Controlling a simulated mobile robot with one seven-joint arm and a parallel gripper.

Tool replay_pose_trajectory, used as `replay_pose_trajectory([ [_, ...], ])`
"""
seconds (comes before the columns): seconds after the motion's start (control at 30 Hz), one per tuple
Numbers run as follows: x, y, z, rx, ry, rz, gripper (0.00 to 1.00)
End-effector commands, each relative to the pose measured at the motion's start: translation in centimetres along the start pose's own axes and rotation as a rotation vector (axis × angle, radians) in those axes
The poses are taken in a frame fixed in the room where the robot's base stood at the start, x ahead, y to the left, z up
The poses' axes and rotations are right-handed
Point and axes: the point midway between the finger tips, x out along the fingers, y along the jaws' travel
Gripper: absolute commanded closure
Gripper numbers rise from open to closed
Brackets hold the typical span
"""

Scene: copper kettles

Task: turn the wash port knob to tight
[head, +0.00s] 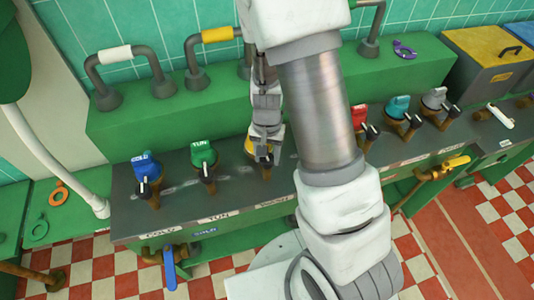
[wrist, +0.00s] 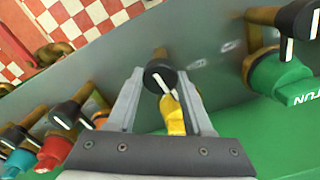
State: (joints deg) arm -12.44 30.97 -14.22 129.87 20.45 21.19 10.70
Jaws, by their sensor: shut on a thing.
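The wash port knob is a black knob with a white pointer line on a brass stem, at the valve with the yellow cap (head: 249,146). My gripper (head: 266,148) reaches down onto it from above and hides much of it in the head view. In the wrist view the knob (wrist: 158,74) sits between the two grey fingertips (wrist: 160,85), which are shut on it. Its white line points down and slightly right, toward the yellow cap (wrist: 173,115) below it. The label on the panel under this valve is too small to read surely.
A blue-capped valve (head: 146,166) and a green-capped valve (head: 203,154) stand to the left. Red (head: 359,115), teal (head: 398,107) and grey (head: 434,98) ones stand to the right. Pipe handles rise from the green ledge behind. My arm covers part of the panel.

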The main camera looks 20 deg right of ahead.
Motion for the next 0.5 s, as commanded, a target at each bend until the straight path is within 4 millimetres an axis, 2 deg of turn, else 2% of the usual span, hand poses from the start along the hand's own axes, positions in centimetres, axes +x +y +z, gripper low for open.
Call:
replay_pose_trajectory([
  [0.2, -0.13, -0.04, -0.08, 0.096, 0.002, -0.001, 1.0],
  [0.5, -0.09, -0.05, -0.09, 0.145, 0.002, -0.002, 1.0],
])
